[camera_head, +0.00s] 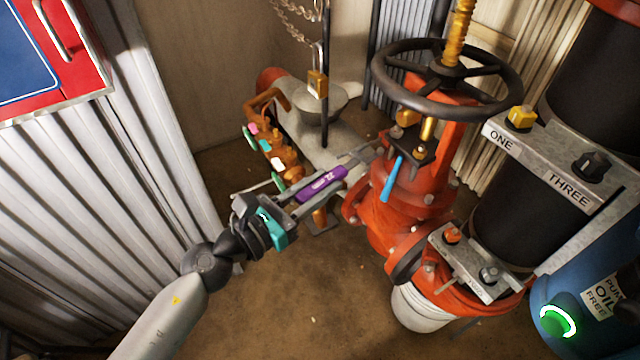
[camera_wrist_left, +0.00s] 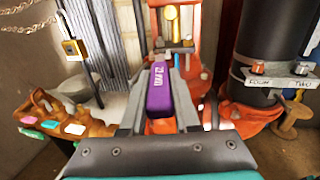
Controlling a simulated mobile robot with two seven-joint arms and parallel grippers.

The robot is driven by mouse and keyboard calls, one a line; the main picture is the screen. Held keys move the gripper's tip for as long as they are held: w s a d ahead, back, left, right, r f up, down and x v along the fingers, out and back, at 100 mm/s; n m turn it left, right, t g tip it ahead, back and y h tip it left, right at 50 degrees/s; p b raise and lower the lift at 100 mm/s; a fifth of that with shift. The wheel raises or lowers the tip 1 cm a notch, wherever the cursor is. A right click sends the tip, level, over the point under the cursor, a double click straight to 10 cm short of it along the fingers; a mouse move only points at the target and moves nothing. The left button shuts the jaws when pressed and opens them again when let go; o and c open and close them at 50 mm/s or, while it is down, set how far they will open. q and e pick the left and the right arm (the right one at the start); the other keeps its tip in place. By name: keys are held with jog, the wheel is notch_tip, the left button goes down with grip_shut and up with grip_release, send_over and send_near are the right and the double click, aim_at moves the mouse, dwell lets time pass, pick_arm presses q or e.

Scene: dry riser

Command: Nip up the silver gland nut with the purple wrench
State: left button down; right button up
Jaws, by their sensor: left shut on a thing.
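The purple wrench (camera_head: 321,184), its handle marked 22 mm, is held by my left gripper (camera_head: 298,200), which is shut on it. Its grey shaft and head point up and right toward the red valve (camera_head: 405,195). In the left wrist view the purple handle (camera_wrist_left: 160,88) lies between the fingers and points at the valve's gland. The gland (camera_head: 415,140) sits under the black handwheel, with brass-coloured studs. I cannot pick out the silver gland nut clearly, nor tell whether the wrench head touches it. My right gripper is not in view.
A blue-handled tool (camera_head: 393,178) hangs at the valve's front. The black handwheel (camera_head: 447,67) overhangs the gland. A brass manifold (camera_head: 275,150) with coloured tags stands left; a chained padlock (camera_head: 317,84) hangs behind. Black pipes with a numbered bracket (camera_head: 545,165) stand right. The floor in front is clear.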

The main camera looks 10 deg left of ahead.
aim_at(340, 172)
pick_arm(q)
jog(key=shift+p+x, duration=0.35)
jog(key=shift+x, duration=3.95)
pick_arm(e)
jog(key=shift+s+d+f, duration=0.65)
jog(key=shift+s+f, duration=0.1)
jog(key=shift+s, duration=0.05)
pick_arm(q)
jog(key=shift+d, duration=0.1)
jog(key=shift+s, duration=0.1)
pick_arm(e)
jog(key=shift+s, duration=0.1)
